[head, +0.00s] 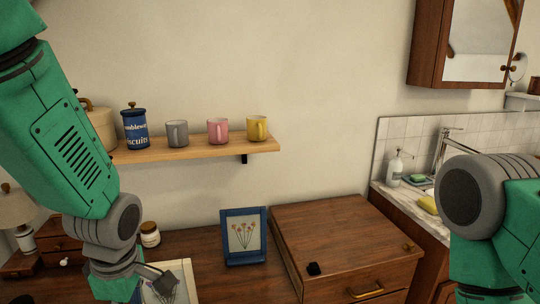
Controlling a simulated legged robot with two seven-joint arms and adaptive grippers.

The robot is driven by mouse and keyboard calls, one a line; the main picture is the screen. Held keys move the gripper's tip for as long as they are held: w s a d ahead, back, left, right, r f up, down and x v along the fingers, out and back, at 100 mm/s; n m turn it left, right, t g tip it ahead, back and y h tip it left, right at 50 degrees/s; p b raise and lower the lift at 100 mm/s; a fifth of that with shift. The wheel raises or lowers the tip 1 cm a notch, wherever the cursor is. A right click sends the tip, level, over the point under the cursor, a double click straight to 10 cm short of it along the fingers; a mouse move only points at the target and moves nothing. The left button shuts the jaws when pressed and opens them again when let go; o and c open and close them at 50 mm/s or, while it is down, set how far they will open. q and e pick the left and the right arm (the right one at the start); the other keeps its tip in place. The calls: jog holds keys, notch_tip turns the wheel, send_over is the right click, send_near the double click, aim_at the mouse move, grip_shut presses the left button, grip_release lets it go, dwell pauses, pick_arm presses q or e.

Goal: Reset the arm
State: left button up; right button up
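My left arm (65,145) comes in from the upper left and bends down to the bottom left. A dark grey part at its end, which seems to belong to my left gripper (157,278), shows just over a picture lying on the desk. Its fingers are not clear enough to tell open from shut. My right arm (490,200) shows at the right edge, with a grey rounded joint and green links. My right gripper is out of view.
A shelf (195,148) holds a blue biscuit tin (135,130) and grey, pink and yellow mugs. A sink counter (415,212) is at right.

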pick_arm(q)
jog(key=s+a+f+m+b, duration=0.2)
jog(key=s+f+m, duration=0.7)
jog(key=f, duration=0.5)
jog(key=s+a+f+m+h+b, duration=0.1)
jog(key=s+a+f+m+b, duration=0.1)
jog(key=s+f+m, duration=0.8)
notch_tip(320, 180, down, 5)
jog(key=shift+s+r+g, duration=0.1)
jog(key=shift+s+g, duration=0.2)
jog(key=shift+s, duration=0.65)
pick_arm(e)
notch_tip(320, 180, down, 4)
jog(key=shift+w+f, duration=0.1)
jog(key=shift+w, duration=0.05)
pick_arm(q)
jog(key=shift+w, duration=0.15)
